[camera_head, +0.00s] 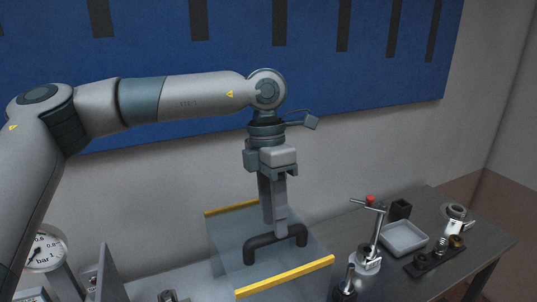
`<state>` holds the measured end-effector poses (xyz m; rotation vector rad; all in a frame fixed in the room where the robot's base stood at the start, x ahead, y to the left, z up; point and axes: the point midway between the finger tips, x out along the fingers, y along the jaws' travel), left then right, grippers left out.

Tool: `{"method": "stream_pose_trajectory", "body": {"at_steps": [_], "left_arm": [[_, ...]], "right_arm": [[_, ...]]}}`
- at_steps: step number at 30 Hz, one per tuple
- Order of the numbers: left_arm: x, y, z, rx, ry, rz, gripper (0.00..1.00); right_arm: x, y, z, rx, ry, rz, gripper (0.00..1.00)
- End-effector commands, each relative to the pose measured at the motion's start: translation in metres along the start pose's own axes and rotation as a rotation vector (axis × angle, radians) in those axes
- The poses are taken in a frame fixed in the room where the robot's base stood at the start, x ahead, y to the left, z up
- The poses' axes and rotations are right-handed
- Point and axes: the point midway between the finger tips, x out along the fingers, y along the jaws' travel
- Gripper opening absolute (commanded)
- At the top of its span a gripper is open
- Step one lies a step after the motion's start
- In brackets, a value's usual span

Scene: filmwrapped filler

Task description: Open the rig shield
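The rig shield (228,262) is a clear box-like cover with yellow strips along its back and front top edges. It sits low over the bench in the middle of the head view and looks closed. A dark bar handle (296,236) stands on its top. My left gripper (274,231) points straight down at the handle, its two grey fingers close together on either side of the bar, and looks shut on it. The fingers hide part of the bar. My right gripper is not in view.
To the right on the bench are a metal stand with a red knob (370,198), a grey tray (404,238), a black cup (400,209) and a dark rack with small parts (434,256). A pressure gauge (45,253) stands at left. A blue wall panel (350,70) is behind.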

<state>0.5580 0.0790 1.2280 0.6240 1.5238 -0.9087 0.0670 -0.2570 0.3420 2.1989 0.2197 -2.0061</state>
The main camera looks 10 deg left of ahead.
Motion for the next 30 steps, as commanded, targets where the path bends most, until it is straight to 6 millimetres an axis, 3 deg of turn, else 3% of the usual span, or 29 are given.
{"method": "stream_pose_trajectory", "body": {"at_steps": [9, 21, 30], "left_arm": [[-0.056, 0.000, 0.001, 0.000, -0.005, 0.001, 0.37], [-0.132, 0.000, 0.001, -0.001, -0.004, 0.001, 0.37], [-0.151, 0.000, 0.000, 0.000, -0.001, -0.001, 0.37]], "right_arm": [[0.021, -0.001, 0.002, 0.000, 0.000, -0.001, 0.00], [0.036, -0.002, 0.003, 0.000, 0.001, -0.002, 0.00], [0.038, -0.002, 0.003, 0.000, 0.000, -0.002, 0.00]]}}
